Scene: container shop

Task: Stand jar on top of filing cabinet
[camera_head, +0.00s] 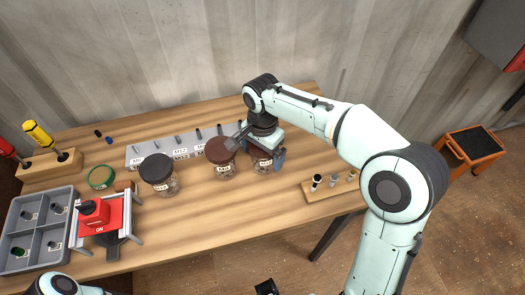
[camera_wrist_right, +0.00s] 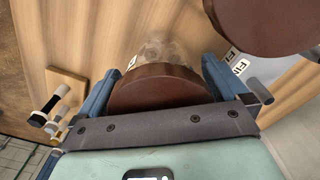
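Three glass jars with dark lids stand on the wooden table: a left jar with a blackish lid (camera_head: 158,170), a middle jar with a brown lid (camera_head: 221,153), and a right jar (camera_head: 262,165) partly hidden by my right gripper (camera_head: 272,158). In the right wrist view, a brown-lidded jar (camera_wrist_right: 160,88) stands between the spread blue fingers of my right gripper (camera_wrist_right: 160,80), with small gaps beside its body. My left gripper is out of view. I see nothing that is clearly a filing cabinet; an orange unit with a dark top (camera_head: 474,143) stands on the floor at right.
A grey labelled strip (camera_head: 180,146) lies behind the jars. A wooden rack with small pegs (camera_head: 332,186) is right of them. A red device (camera_head: 100,213), a grey compartment tray (camera_head: 38,228) and a green ring (camera_head: 101,177) are at left. The table's front middle is clear.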

